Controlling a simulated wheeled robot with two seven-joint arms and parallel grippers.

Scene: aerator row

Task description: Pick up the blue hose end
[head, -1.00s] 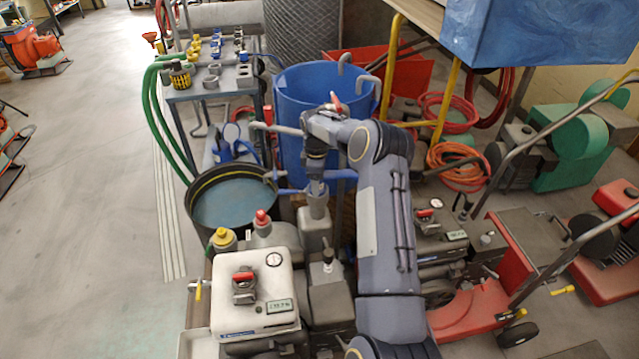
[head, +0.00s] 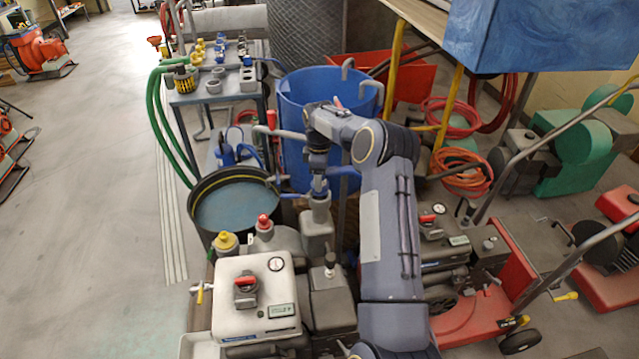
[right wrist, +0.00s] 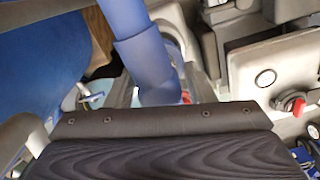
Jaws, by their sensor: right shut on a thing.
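The blue hose shows in the right wrist view (right wrist: 135,40) as a thick blue tube with a wider cuff, passing behind the dark edge of my gripper. In the head view a short blue piece (head: 289,195) sticks out left of my right gripper (head: 319,190). The right gripper points down and is shut on the blue hose end, just above a grey unit behind the white machine. The jaws' contact with the hose is mostly hidden. My left gripper is not in view.
A blue barrel (head: 296,110) stands just behind the gripper. A dark round tub (head: 234,205) of bluish liquid is to its left. The white machine (head: 231,268) with yellow and red caps behind it is in front.

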